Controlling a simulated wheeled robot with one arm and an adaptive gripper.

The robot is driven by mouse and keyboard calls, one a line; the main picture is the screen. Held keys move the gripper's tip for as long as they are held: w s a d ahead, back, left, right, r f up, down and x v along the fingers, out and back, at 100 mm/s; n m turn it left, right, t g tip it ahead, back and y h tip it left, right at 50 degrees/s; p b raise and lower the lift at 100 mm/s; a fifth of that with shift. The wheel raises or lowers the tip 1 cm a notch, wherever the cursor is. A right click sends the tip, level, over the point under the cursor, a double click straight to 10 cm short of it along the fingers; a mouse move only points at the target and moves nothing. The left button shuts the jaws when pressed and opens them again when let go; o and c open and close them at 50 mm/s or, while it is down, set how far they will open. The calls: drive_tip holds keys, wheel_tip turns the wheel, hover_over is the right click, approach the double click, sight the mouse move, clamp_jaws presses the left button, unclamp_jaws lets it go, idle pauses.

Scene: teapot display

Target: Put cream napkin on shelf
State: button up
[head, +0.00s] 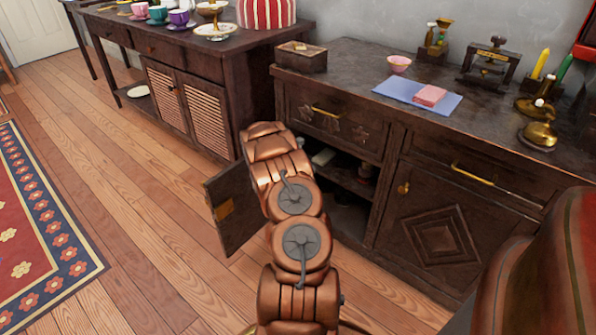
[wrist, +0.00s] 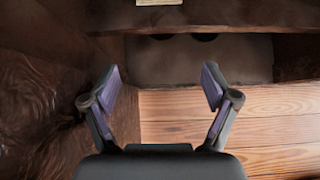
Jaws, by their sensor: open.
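A small cream, flat piece, seemingly the cream napkin (head: 323,157), lies on the shelf (head: 350,183) inside the open dark cabinet. A cream edge, likely the same piece (wrist: 160,2), shows at the top of the wrist view, beyond the fingertips and apart from them. My gripper (wrist: 160,85) is open, with nothing between its fingers. In the head view my arm hides the gripper, which is low near the cabinet opening.
The cabinet door (head: 232,210) stands open left of the opening. The cabinet top (head: 345,80) holds a wooden box (head: 300,57), a pink bowl (head: 399,64), a pink folded cloth (head: 431,95) on a blue cloth (head: 400,91) and brass items.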

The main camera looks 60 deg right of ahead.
drive_tip(key=shift+w+a, duration=0.15)
drive_tip(key=shift+a, duration=0.75)
